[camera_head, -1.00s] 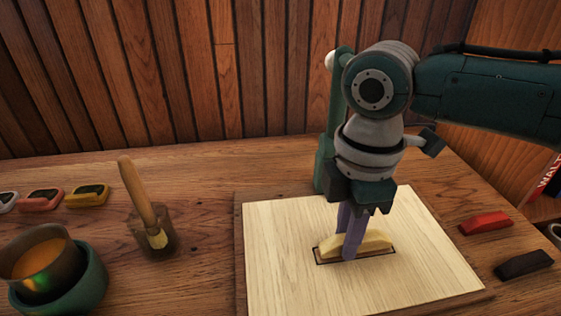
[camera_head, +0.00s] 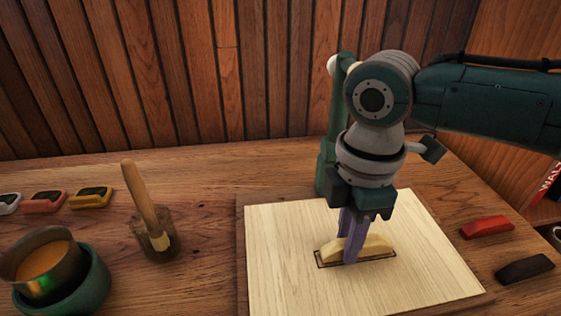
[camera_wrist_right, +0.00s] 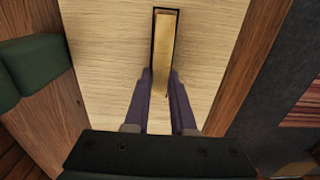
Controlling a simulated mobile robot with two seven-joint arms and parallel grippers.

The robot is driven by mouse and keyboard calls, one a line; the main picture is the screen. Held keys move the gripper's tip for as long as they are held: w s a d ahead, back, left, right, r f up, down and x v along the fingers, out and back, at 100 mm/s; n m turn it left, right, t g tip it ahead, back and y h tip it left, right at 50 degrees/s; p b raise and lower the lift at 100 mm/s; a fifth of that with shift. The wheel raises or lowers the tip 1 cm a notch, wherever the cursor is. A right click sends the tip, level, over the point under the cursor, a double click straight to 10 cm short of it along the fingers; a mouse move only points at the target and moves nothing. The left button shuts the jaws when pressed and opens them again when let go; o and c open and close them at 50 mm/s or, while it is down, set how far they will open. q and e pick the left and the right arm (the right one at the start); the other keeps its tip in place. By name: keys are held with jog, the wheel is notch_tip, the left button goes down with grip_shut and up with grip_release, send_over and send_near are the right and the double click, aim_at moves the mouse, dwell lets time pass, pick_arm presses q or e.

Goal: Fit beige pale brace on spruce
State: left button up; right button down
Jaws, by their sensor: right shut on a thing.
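The beige pale brace (camera_head: 372,246) is a small arched bar. It lies along a dark outlined rectangle on the pale spruce board (camera_head: 285,235). My right gripper (camera_head: 348,252) reaches down from above and is shut on the brace near its middle. In the right wrist view the brace (camera_wrist_right: 161,60) runs between the two purple fingers, inside the dark outline, with a narrow gap along one side. I cannot tell whether its underside touches the board. My left gripper is not in view.
Right of the board lie a red block (camera_head: 487,227) and a black block (camera_head: 525,268). On the left stand a brush in a jar (camera_head: 155,240), a pot of amber liquid (camera_head: 45,262) and several coloured pieces, including a yellow one (camera_head: 91,197).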

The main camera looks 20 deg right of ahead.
jog(key=shift+c, duration=1.9)
grip_release()
jog(key=shift+r, duration=0.1)
notch_tip(320, 180, up, 2)
jog(key=p, duration=0.2)
jog(key=shift+r+p, duration=0.2)
jog(key=shift+p, duration=0.15)
notch_tip(320, 180, up, 5)
jog(key=p, duration=0.5)
jog(key=shift+f, duration=0.2)
jog(key=shift+f, duration=0.1)
